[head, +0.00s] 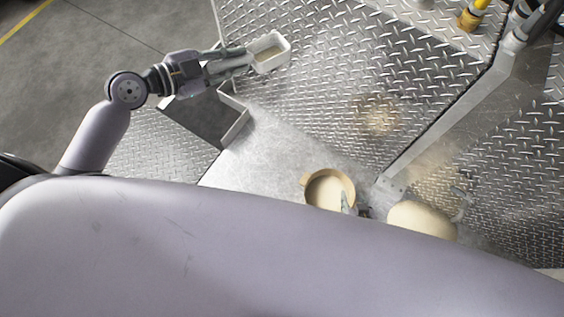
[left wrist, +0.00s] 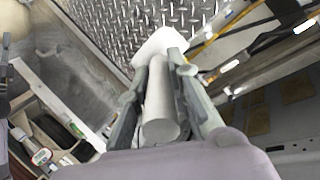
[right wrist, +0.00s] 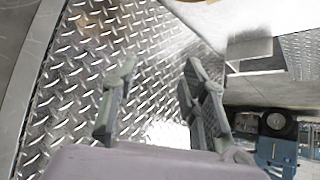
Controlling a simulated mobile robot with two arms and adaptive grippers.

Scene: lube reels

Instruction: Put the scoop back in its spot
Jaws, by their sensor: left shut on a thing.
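In the left wrist view the light cylindrical handle (left wrist: 160,115) lies between both fingers, and the white bowl extends beyond the fingertips. The scoop is above the diamond plate and left of the bowl-like container. My right gripper (right wrist: 158,95) is open in the right wrist view, with its fingers apart and only diamond plate visible between them. The scoop's spot cannot be identified for certain.
A grey open-sided holder (head: 236,128) stands below the left gripper. A round tan container with pale contents (head: 325,188) and a rounded beige object (head: 422,218) are near my body. A metal bar (head: 435,125) crosses the right side. The central diamond plate (head: 330,85) is mostly clear.

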